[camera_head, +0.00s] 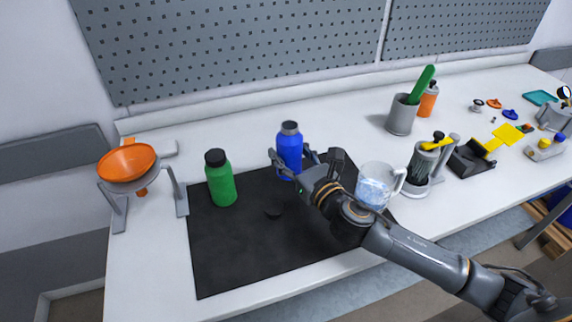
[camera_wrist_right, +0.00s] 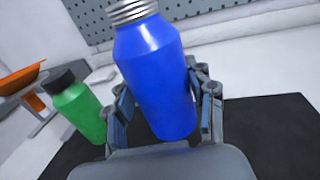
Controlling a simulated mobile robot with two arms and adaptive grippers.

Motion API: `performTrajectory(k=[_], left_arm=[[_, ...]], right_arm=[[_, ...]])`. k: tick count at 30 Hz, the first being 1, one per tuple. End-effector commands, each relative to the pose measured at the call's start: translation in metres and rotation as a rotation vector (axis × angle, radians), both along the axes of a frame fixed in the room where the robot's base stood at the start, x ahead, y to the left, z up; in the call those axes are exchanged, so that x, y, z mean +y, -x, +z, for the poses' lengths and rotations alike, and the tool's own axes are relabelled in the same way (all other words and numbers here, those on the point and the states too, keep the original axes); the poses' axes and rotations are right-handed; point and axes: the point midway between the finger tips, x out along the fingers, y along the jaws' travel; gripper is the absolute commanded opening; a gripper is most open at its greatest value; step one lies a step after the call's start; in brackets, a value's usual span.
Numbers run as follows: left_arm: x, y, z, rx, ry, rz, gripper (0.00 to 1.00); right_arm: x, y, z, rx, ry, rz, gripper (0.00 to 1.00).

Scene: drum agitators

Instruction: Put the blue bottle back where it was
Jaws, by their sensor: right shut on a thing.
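I cannot tell whether the bottle's base touches the mat. My left gripper is not in view.
A green bottle (camera_head: 221,180) with a black cap stands left on the mat. An orange funnel (camera_head: 127,162) sits on a stand at far left. A clear jug (camera_head: 374,185) stands to the right of my gripper. The front left mat is mostly clear.

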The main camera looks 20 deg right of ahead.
Motion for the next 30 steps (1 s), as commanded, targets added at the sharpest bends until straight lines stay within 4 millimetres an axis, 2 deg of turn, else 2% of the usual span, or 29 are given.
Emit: performTrajectory(k=[8,15,27,28,30], left_arm=[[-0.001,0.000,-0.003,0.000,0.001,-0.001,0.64],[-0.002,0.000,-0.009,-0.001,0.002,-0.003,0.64],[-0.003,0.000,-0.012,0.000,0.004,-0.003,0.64],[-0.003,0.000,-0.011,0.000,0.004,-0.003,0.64],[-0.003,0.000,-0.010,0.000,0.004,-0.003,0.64]], right_arm=[[0.003,-0.014,-0.017,-0.001,-0.002,-0.001,0.12],[0.004,-0.015,-0.048,0.002,-0.003,-0.001,0.12],[0.004,-0.015,-0.053,-0.001,0.000,-0.001,0.12],[0.003,-0.015,-0.053,0.000,0.000,-0.001,0.58],[0.004,-0.015,-0.053,0.000,0.000,-0.001,0.73]])
